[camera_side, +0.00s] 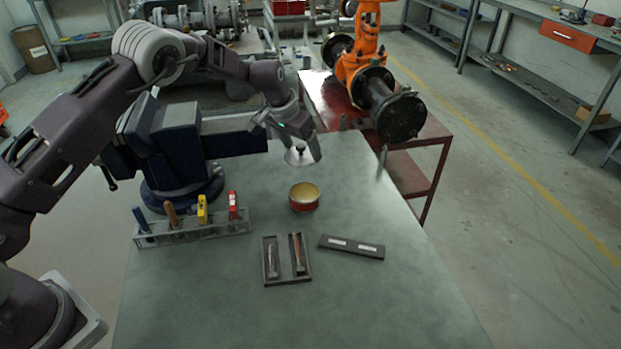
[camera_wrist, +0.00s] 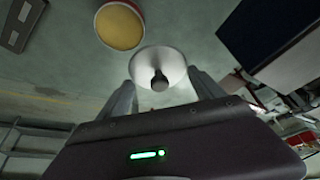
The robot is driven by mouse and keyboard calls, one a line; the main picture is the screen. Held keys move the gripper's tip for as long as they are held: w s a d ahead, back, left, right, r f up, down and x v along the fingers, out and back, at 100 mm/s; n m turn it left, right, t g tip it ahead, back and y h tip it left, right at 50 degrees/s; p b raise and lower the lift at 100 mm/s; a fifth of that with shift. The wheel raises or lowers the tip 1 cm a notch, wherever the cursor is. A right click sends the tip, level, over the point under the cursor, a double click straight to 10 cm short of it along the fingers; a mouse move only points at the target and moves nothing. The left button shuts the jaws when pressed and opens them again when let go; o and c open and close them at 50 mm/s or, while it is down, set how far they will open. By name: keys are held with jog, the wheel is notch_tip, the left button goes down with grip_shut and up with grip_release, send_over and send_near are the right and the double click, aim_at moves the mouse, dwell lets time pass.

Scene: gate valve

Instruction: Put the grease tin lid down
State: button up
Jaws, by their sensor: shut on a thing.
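The grease tin lid (camera_side: 299,157) is a pale disc with a dark knob, held above the green bench behind the tin. My gripper (camera_side: 300,146) is shut on the lid's knob. In the wrist view the lid (camera_wrist: 158,62) shows as a whitish round plate, its dark knob between the fingers of my gripper (camera_wrist: 160,82). The open grease tin (camera_side: 304,198) is red with yellow grease inside and stands on the bench. The tin also shows at the top of the wrist view (camera_wrist: 120,25), beside the lid and apart from it.
A blue vise (camera_side: 180,150) stands at the bench's back left. A tool rack (camera_side: 195,230) with several coloured handles is in front of it. A dark tray (camera_side: 287,262) and a flat dark bar (camera_side: 351,246) lie nearer the front. The bench right of the tin is clear.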

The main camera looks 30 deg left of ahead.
aim_at(315, 178)
jog(key=w, duration=0.1)
jog(key=w+d+n, duration=0.1)
jog(key=shift+w, duration=0.35)
jog(key=shift+w+d+f, duration=0.1)
jog(key=shift+w+d, duration=0.05)
jog(key=shift+w, duration=0.1)
notch_tip(315, 178, down, 10)
jog(key=shift+r, duration=0.2)
jog(key=o, duration=1.3)
jog(key=shift+f, duration=0.1)
jog(key=shift+o, duration=0.2)
jog(key=v, duration=1.2)
jog(key=shift+d, duration=0.25)
